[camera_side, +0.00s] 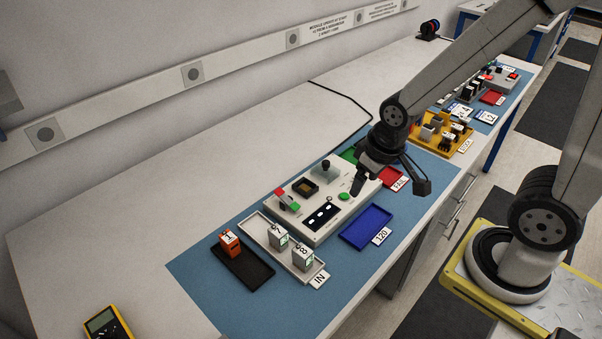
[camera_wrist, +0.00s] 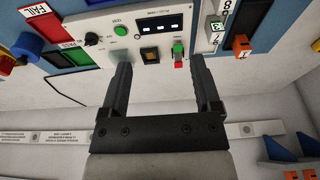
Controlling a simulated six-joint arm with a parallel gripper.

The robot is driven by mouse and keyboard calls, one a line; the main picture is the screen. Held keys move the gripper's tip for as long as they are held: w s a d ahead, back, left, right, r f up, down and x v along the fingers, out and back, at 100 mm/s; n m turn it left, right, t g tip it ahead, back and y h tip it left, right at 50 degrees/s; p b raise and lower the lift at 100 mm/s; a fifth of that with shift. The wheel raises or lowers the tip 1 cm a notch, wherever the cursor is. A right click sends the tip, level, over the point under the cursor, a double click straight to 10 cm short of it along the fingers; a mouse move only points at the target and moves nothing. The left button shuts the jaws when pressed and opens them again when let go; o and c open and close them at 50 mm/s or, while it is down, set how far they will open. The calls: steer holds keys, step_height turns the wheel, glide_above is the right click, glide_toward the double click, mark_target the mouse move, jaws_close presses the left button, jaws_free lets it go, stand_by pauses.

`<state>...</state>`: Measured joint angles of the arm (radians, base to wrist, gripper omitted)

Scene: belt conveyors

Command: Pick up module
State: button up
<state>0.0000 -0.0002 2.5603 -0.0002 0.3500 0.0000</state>
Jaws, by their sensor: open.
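In the side view, two white modules stand in the light IN tray (camera_side: 259,232): one (camera_side: 278,238) toward the back and one marked 8 (camera_side: 302,259) toward the front. An orange module marked 1 (camera_side: 230,243) stands at the end of a black tray (camera_side: 249,269). My gripper (camera_side: 390,186) is open and empty, above the right end of the tester, well right of the modules. In the wrist view my gripper's fingers (camera_wrist: 161,62) are apart with nothing between them. The orange module (camera_wrist: 241,45) and a white module (camera_wrist: 215,24) lie beyond the right finger.
The tester box (camera_side: 320,205) has a display, knob, green button and red-green piece. A blue tray (camera_side: 366,227) and red FAIL tray (camera_side: 391,178) lie beside it. A yellow stock tray (camera_side: 436,133) is farther back. A yellow meter (camera_side: 107,323) lies front left.

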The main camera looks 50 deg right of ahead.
steer(key=shift+o, duration=0.2)
steer(key=shift+o, duration=1.1)
steer(key=n+g, duration=0.3)
steer(key=n, duration=1.5)
glide_toward(277, 231)
step_height(277, 231, down, 5)
steer(key=shift+f, duration=0.1)
steer(key=shift+s, duration=0.1)
steer(key=shift+f, duration=1.3)
